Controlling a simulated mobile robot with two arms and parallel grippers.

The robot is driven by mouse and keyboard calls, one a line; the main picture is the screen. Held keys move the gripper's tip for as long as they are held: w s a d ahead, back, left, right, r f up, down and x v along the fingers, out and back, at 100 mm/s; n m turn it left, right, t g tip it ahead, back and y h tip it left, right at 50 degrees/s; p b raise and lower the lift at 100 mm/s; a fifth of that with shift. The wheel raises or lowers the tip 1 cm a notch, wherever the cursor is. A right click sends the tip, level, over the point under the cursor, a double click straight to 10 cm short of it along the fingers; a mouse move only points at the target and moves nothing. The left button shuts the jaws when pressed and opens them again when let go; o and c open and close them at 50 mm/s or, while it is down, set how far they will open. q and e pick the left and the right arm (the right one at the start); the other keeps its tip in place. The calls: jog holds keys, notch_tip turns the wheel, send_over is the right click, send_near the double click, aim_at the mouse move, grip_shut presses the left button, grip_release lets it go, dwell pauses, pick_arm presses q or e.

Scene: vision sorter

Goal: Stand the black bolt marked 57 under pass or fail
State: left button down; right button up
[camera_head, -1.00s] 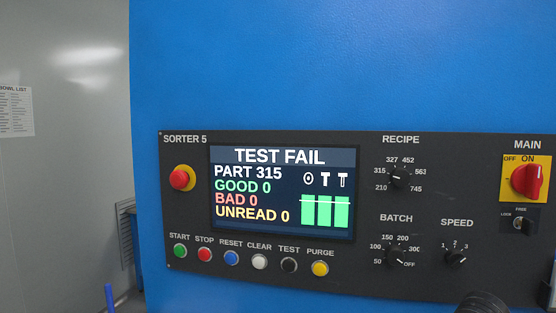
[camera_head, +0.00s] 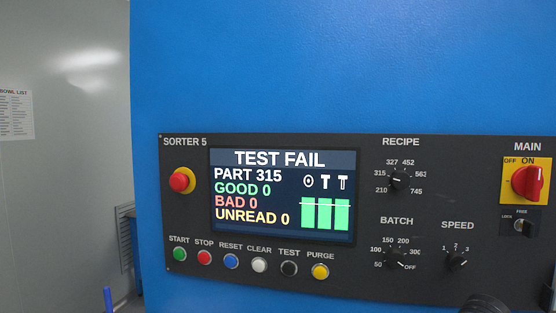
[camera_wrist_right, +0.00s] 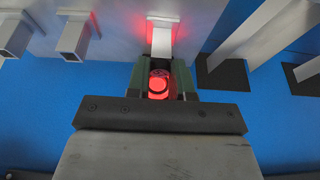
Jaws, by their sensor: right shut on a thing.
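In the right wrist view my right gripper (camera_wrist_right: 160,84) is shut on a small round-ended thing (camera_wrist_right: 158,84), lit bright red. Its own colour and any mark such as 57 cannot be read, so I cannot tell if it is the black bolt. The gripper is just in front of a pale square spout (camera_wrist_right: 162,38) with red glow around it. No place marked pass or fail is readable there. In the head view the sorter screen (camera_head: 282,195) reads TEST FAIL, PART 315, GOOD 0, BAD 0, UNREAD 0. My left gripper is out of view.
The black control panel (camera_head: 455,190) has a red stop button (camera_head: 180,181), a row of coloured buttons and several knobs. In the right wrist view two more square spouts (camera_wrist_right: 75,38) stand left, and grey posts (camera_wrist_right: 262,32) on dark feet stand right over blue floor.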

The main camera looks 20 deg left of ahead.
jog(key=shift+r+p, duration=1.35)
jog(key=shift+r, duration=1.4)
